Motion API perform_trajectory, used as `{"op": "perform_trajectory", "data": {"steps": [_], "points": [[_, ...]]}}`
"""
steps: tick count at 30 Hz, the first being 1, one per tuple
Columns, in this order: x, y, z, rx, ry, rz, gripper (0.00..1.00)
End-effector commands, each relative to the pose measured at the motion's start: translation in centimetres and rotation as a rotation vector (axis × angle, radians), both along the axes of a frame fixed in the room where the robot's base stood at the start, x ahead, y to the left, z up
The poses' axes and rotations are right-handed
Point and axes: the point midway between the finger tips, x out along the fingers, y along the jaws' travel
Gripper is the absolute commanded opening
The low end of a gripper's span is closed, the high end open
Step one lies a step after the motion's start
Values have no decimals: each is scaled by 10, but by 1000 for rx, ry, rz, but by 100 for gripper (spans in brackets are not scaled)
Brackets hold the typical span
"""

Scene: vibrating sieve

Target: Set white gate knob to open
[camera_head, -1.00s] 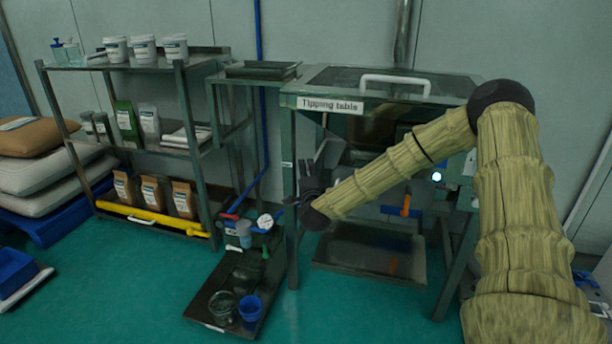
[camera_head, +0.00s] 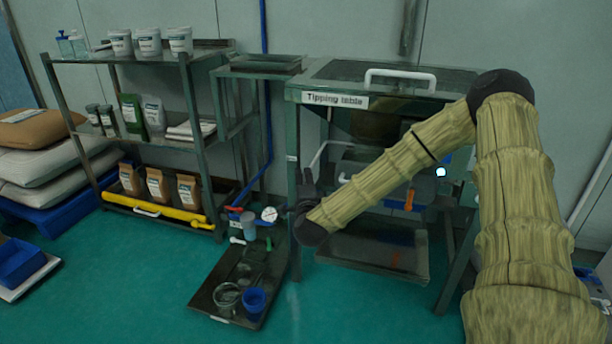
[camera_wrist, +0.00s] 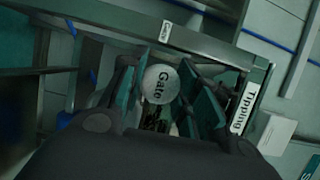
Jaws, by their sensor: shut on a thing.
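The white round knob marked "Gate" (camera_wrist: 160,84) sits between the fingers of my gripper (camera_wrist: 163,92) in the wrist view. My gripper is shut on it, with dark green finger pads on both sides. The word "Gate" reads nearly sideways in that picture. In the head view my gripper (camera_head: 306,188) is at the left front leg of the tipping table (camera_head: 292,150). The knob is hidden there behind my gripper and arm. I cannot tell the gate's position.
A small white label (camera_wrist: 166,31) is on the frame near the knob. A floor tray (camera_head: 215,295) with cups and a blue-handled fitting with a round gauge (camera_head: 270,213) stand left of the table. A shelf (camera_head: 185,120) is further left.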

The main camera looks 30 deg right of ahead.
Motion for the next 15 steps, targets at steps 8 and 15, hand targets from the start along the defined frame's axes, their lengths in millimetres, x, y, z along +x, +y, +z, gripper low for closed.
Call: {"op": "perform_trajectory", "data": {"steps": [8,15], "points": [[0,-1,-1,-1,0,-1,42],[0,-1,0,-1,0,-1,55]]}}
